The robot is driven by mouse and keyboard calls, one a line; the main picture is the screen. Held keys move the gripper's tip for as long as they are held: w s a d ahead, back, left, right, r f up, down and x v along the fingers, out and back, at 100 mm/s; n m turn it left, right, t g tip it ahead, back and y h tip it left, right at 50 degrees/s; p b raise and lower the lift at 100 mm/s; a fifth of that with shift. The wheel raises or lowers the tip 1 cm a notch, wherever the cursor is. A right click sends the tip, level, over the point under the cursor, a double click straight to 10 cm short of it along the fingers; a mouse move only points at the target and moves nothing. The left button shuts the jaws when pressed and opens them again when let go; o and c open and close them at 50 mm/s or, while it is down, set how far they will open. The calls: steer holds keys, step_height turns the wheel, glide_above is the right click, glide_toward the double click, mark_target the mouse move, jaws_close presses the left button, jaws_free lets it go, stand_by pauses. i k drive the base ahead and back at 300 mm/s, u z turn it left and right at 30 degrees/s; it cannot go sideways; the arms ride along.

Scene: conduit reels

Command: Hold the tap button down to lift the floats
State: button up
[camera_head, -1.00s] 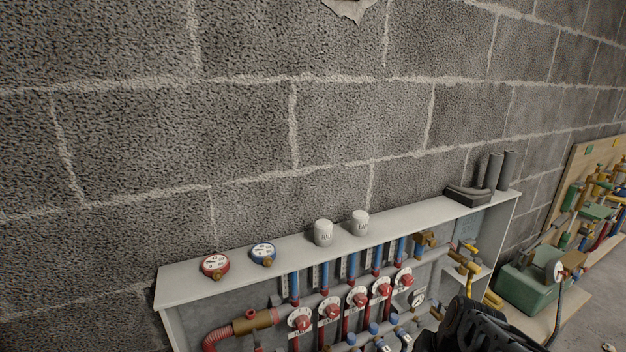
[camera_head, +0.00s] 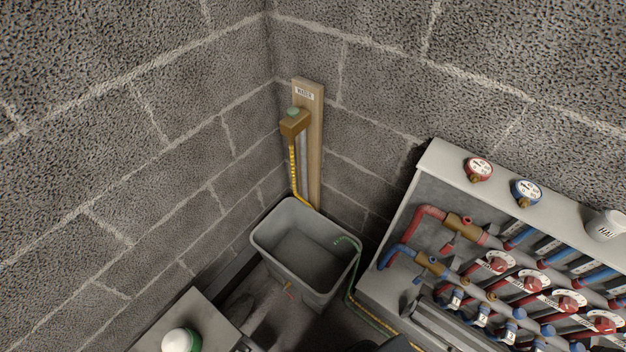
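A brass tap block (camera_head: 296,124) with a green button (camera_head: 293,112) on top is fixed to an upright wooden board (camera_head: 315,140) in the wall corner. The board has a small white label at its top. A yellow hose (camera_head: 293,165) runs down from the tap block toward a grey tub (camera_head: 262,240) below. The button stands clear, with nothing touching it. Slanted red and blue tubes sit in the manifold cabinet (camera_head: 408,215) at right; I cannot make out floats in them. My gripper is not in view.
Round gauges, one red-rimmed (camera_head: 479,168) and one blue-rimmed (camera_head: 527,192), and a white cup (camera_head: 606,226) stand on the cabinet top. A green hose (camera_head: 350,285) hangs over the tub rim. A pale surface (camera_head: 215,315) at lower left bears a white and green object (camera_head: 181,341).

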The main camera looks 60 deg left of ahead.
mark_target(292, 112)
steer(key=u, duration=2.1)
steer(key=k, duration=1.1)
steer(key=z, duration=0.2)
steer(key=i, duration=1.55)
steer(key=u, duration=0.75)
